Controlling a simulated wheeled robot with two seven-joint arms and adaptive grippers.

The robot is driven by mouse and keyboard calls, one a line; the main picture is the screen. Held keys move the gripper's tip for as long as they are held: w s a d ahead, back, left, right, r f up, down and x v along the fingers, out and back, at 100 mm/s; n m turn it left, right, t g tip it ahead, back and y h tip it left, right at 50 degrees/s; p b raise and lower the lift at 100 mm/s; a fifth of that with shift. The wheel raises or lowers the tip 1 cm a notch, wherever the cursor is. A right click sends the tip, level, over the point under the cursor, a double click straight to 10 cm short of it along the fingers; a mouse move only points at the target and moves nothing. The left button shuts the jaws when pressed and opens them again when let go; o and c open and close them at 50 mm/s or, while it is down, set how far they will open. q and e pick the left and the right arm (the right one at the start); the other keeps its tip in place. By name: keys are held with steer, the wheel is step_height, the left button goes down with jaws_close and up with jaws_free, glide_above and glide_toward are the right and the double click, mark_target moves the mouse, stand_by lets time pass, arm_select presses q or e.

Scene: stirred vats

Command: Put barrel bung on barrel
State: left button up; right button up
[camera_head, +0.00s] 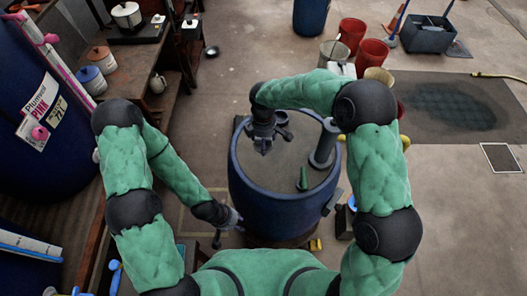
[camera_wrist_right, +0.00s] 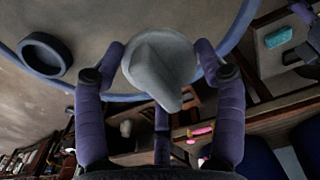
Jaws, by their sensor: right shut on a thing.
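A large blue barrel (camera_head: 265,208) with a flat grey-brown top stands in the middle of the head view. My right gripper (camera_head: 263,147) is over the far left part of that top. My left gripper (camera_head: 230,224) is open and empty beside the barrel's left side.
A grey upright cylinder (camera_head: 324,145) and a small green piece (camera_head: 303,180) stand on the barrel's top. Red buckets (camera_head: 372,55) stand beyond it. A wooden bench (camera_head: 130,65) with pots is at left. Floor at right is mostly clear.

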steer(key=shift+f+b, duration=0.65)
steer(key=shift+f, duration=2.65)
steer(key=shift+f, duration=0.15)
steer(key=o, duration=1.1)
steer(key=shift+o, duration=0.2)
step_height(320, 180, up, 12)
steer(key=p, duration=0.3)
steer(key=shift+r, duration=0.2)
